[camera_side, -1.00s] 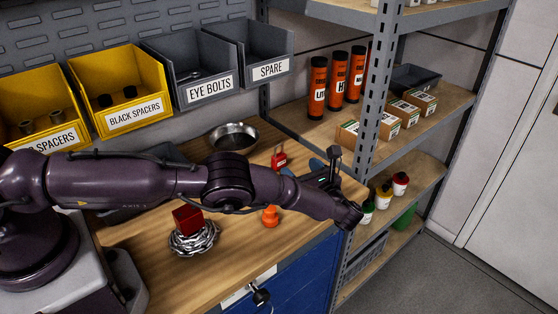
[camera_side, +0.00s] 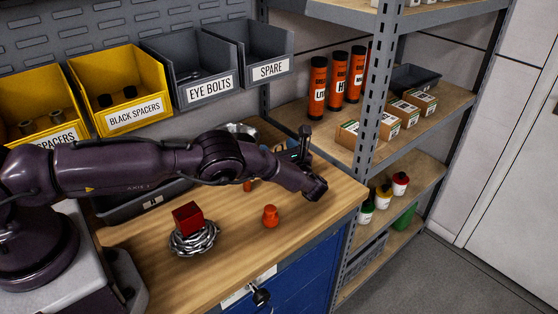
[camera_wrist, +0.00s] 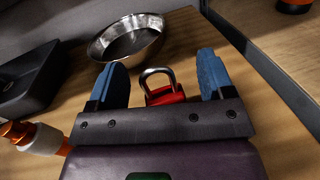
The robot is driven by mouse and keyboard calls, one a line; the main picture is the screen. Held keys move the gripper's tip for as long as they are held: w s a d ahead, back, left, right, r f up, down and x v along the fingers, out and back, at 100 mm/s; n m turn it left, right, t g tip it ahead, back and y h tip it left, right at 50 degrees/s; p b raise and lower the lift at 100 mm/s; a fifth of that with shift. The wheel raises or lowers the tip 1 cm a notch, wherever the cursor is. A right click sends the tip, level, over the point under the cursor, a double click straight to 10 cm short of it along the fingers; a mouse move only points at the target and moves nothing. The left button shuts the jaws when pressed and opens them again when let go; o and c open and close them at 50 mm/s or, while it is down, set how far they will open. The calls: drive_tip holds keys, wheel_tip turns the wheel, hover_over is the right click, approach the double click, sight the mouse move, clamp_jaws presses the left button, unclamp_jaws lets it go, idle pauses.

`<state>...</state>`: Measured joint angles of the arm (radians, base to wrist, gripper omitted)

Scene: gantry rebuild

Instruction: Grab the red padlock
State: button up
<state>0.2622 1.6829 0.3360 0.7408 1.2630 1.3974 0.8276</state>
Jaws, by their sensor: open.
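The red padlock (camera_wrist: 168,94) shows in the wrist view, with its silver shackle pointing up the picture. It lies on the wooden bench between the two blue fingers of my gripper (camera_wrist: 162,62). The gripper is open, with a visible gap on both sides of the padlock. Its dark palm edge hides the lower part of the padlock. In the side view my arm hides the padlock and the fingers.
A metal bowl (camera_wrist: 153,46) stands just beyond the left finger, with a dark bin (camera_wrist: 28,80) further left. A red block (camera_side: 187,217) sits on a coiled chain (camera_side: 193,243). An orange cone-like piece (camera_side: 270,216) stands on the bench. A shelf post (camera_side: 376,100) rises at right.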

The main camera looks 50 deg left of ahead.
drive_tip(key=shift+w+a, duration=0.1)
drive_tip(key=shift+a, duration=0.5)
drive_tip(key=c, duration=1)
drive_tip(key=shift+r, duration=0.1)
